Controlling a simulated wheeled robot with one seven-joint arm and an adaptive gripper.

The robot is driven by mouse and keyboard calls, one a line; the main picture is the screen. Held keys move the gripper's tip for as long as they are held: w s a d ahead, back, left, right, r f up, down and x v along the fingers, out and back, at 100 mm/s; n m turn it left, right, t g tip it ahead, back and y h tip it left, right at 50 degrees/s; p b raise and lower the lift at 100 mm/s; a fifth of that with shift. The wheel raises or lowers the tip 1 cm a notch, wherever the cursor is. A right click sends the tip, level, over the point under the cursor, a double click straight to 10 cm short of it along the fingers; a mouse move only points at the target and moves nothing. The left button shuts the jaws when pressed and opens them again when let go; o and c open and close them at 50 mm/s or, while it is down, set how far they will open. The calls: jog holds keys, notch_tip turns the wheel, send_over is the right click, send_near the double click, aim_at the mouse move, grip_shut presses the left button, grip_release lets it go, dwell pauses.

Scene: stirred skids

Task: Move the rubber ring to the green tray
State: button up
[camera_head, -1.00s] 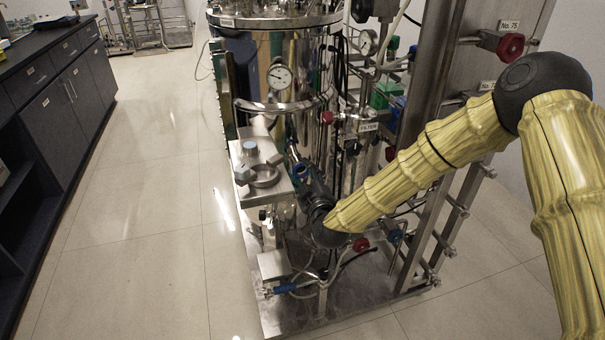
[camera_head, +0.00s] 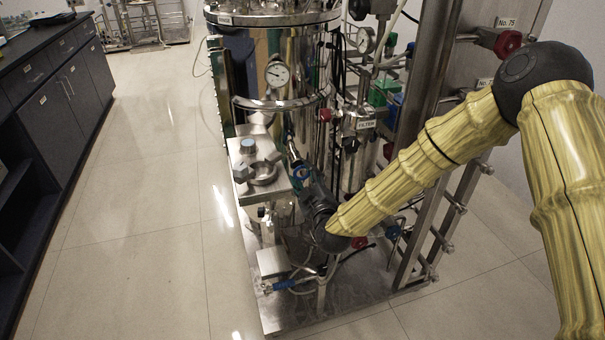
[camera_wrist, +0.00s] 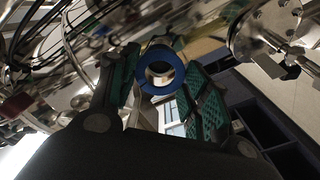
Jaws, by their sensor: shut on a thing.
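A blue ring (camera_wrist: 178,72), which looks like the rubber ring, sits between the fingertips of my gripper (camera_wrist: 160,75) in the wrist view. My gripper is shut on it, with a green-padded finger on each side. In the head view, the blue ring (camera_head: 301,171) shows small at the tip of my gripper (camera_head: 300,168), beside the steel tank and right of a small metal shelf. I cannot make out a green tray for certain. Green box-like things (camera_head: 382,92) stand behind the pipes on the right of the tank.
The steel tank (camera_head: 272,110) with a gauge stands close behind my gripper. The small metal shelf (camera_head: 243,157) carries metal parts. Pipes, valves and a steel upright (camera_head: 428,85) crowd the right. A dark cabinet (camera_head: 62,95) stands at left, with clear floor (camera_head: 150,200) between.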

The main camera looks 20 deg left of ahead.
jog(key=shift+v, duration=1.8)
jog(key=s+d+r+p, duration=0.2)
jog(key=s, duration=0.5)
jog(key=s+d+r+p, duration=0.1)
jog(key=s+d+r, duration=0.1)
jog(key=s, duration=0.6)
jog(key=shift+s+d+p, duration=0.15)
jog(key=shift+d+p, duration=0.15)
jog(key=shift+p, duration=0.1)
